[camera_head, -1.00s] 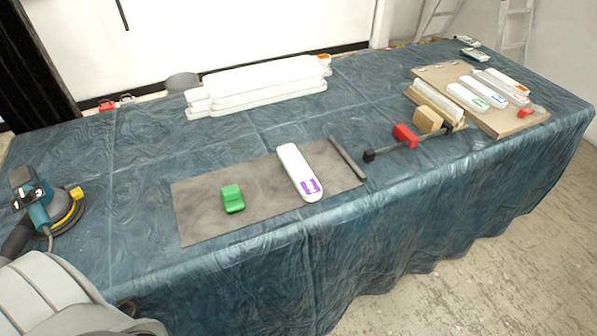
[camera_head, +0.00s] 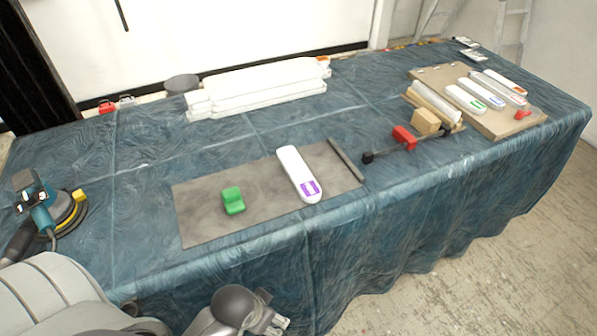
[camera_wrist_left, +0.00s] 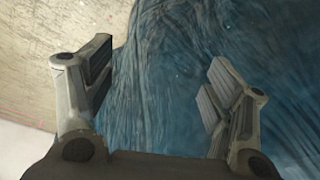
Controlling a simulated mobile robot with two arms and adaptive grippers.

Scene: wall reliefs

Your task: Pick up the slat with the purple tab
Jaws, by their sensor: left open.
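The white slat with the purple tab (camera_head: 299,174) lies on the grey mat (camera_head: 200,222) near the front of the table, its purple end towards the front edge. My left gripper (camera_head: 279,325) shows at the bottom of the head view, below and in front of the table edge, apart from the slat. In the left wrist view my left gripper (camera_wrist_left: 155,85) is open and empty, with blue cloth and a strip of pale floor beyond it. The slat does not show in the wrist view. My right gripper is not in view.
A green block (camera_head: 232,201) lies left of the slat on the mat, and a dark bar (camera_head: 345,160) lies right of it. A red clamp (camera_head: 404,138) and a board (camera_head: 512,124) with several tabbed slats are further right. White slats (camera_head: 260,88) are stacked behind. A sander (camera_head: 48,215) stands left.

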